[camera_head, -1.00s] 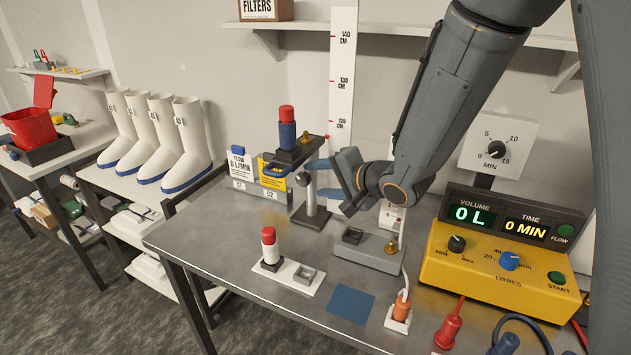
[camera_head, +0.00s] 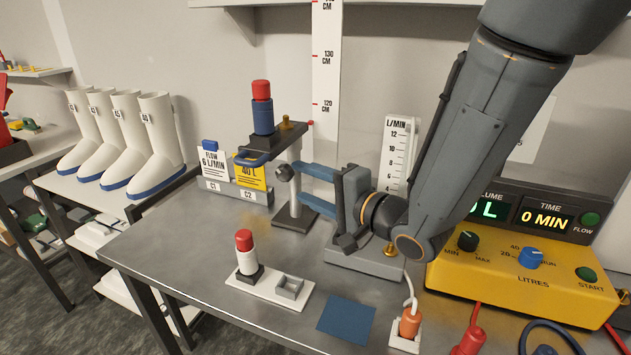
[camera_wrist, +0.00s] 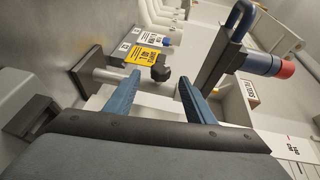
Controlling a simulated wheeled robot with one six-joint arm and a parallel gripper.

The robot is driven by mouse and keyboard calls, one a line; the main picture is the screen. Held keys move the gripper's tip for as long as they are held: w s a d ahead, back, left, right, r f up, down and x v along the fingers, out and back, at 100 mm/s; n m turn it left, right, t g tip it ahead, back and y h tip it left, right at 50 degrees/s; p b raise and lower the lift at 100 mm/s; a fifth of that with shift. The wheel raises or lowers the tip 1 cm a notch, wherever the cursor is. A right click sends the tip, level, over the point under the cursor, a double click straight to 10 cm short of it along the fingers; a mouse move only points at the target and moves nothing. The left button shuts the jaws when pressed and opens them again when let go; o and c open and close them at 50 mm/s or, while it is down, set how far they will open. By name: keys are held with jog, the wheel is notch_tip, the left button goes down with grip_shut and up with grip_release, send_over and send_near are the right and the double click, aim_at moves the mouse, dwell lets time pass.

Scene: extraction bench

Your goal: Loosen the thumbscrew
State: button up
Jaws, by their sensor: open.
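The thumbscrew, a dark round knob (camera_head: 284,172), sits on the side of a pale upright post (camera_head: 295,203) on a dark base. The post carries a dark arm (camera_head: 287,134) with a red-capped blue cylinder (camera_head: 262,110) and a small brass knob (camera_head: 287,120). My gripper (camera_head: 300,180) is open, its two blue fingers pointing left at about the knob's height. In the wrist view the dark knob (camera_wrist: 161,73) shows in the gap between the fingertips (camera_wrist: 159,76). Whether it lies between them in depth or just beyond, I cannot tell. No contact is visible.
Cards in a grey holder (camera_head: 235,192) stand left of the post. In front are a white plate with a red-topped bottle (camera_head: 246,252), a blue mat (camera_head: 346,320) and an orange plug (camera_head: 409,322). A yellow control box (camera_head: 500,275) stands right. The bench front left is clear.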

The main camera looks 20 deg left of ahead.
aim_at(288, 176)
jog(key=shift+w+a, duration=0.1)
jog(key=shift+a, duration=0.25)
jog(key=p+x, duration=0.2)
jog(key=x, duration=0.5)
jog(key=shift+w+r, duration=0.1)
jog(key=shift+d, duration=0.1)
jog(key=c, duration=1.1)
